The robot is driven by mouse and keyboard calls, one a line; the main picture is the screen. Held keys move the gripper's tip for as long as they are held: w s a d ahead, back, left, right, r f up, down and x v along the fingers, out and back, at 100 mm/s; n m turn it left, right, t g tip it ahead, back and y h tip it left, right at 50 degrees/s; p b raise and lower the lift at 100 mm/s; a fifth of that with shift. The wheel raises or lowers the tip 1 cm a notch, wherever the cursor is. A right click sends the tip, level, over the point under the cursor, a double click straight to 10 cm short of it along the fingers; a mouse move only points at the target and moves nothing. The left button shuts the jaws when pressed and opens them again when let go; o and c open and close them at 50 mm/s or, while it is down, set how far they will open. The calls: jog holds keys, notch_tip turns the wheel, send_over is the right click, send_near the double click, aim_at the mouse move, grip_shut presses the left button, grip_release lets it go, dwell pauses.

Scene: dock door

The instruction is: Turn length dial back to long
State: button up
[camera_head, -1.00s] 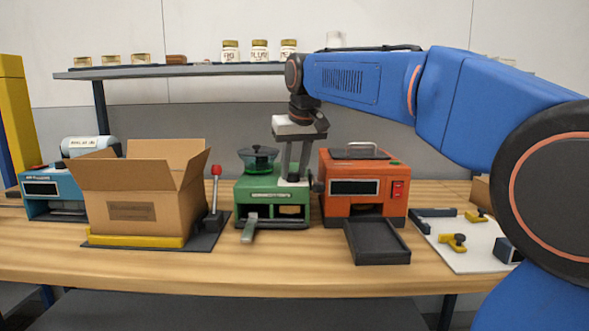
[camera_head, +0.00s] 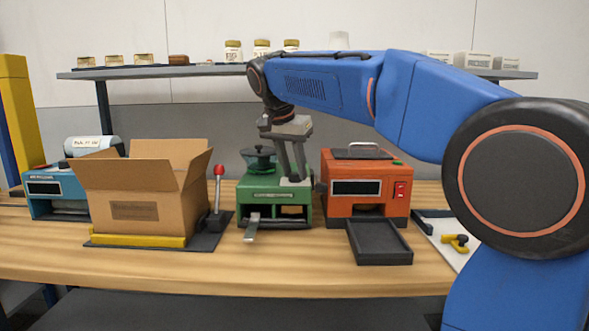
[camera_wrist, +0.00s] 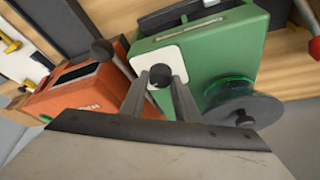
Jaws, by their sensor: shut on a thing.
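The green machine (camera_head: 258,203) stands mid-bench, and it also shows in the wrist view (camera_wrist: 220,55). On its top is a white plate (camera_wrist: 172,53) carrying a small dark round knob (camera_wrist: 159,75), which looks like the length dial. My gripper (camera_wrist: 160,80) comes down over the plate with one finger on each side of the knob, shut on it. In the head view my gripper (camera_head: 294,178) hides the knob at the machine's top right. Any dial markings are too small to read.
A dark green round hopper (camera_head: 258,160) sits just left of my gripper. The orange machine (camera_head: 356,207) is close on the right, with a black tray (camera_head: 380,243) in front. An open cardboard box (camera_head: 143,203) and a red-tipped lever (camera_head: 218,173) stand left.

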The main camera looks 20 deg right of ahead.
jog(key=shift+m, duration=0.7)
jog(key=o, duration=1)
jog(key=shift+o, duration=0.2)
jog(key=v, duration=1.7)
jog(key=shift+w+a+r, duration=0.15)
jog(key=shift+w+a, duration=0.1)
jog(key=shift+a, duration=0.2)
